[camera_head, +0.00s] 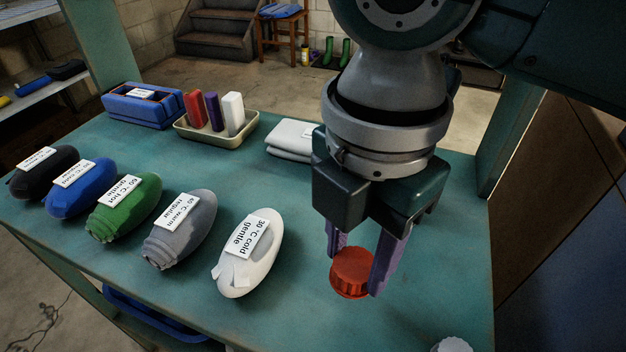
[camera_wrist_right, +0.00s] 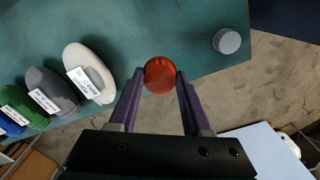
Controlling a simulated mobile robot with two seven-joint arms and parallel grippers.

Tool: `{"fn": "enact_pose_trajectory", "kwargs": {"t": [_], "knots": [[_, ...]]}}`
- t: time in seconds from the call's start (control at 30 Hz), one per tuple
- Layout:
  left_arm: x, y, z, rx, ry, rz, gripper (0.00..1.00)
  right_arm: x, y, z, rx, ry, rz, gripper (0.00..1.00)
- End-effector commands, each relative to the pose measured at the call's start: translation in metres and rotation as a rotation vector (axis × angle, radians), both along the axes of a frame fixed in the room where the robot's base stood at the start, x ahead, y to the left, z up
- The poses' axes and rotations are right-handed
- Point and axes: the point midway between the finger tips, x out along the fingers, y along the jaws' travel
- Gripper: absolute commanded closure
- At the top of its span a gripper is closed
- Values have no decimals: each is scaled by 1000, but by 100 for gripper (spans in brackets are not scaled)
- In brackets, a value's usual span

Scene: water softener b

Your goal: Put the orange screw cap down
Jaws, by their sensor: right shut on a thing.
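The orange screw cap (camera_head: 351,272) is a ribbed, round, red-orange cap. My right gripper (camera_head: 358,262) is shut on it, with a purple finger on either side. In the right wrist view the cap (camera_wrist_right: 160,75) sits between the two fingertips (camera_wrist_right: 161,80). It is over the right part of the green table (camera_head: 300,310). I cannot tell for sure whether the cap touches the table top or hangs just above it. My left gripper is not in view.
Several labelled bundles, including a white one (camera_head: 249,254), lie in a row on the left. A tray (camera_head: 215,138) of coloured blocks, a blue box (camera_head: 143,106) and a folded white cloth (camera_head: 291,139) stand behind. A grey round thing (camera_wrist_right: 227,40) lies near the table edge. Bare table surrounds the cap.

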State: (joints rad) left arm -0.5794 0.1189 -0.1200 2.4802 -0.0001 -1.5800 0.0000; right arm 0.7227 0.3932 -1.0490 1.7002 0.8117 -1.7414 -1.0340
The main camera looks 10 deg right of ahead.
Motion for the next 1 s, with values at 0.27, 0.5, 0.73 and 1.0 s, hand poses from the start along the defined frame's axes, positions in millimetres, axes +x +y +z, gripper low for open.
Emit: {"fn": "enact_pose_trajectory", "kwargs": {"t": [0.27, 0.5, 0.73, 1.0], "knots": [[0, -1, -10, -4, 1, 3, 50, 0, 0, -38, 1, 0, 0, 100], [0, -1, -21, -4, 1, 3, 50, -1, 0, -74, 0, 2, 0, 100], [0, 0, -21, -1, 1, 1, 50, 0, 0, -77, 0, -1, 1, 100], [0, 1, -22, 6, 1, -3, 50, 0, 0, -80, 0, 0, 1, 47]]}}
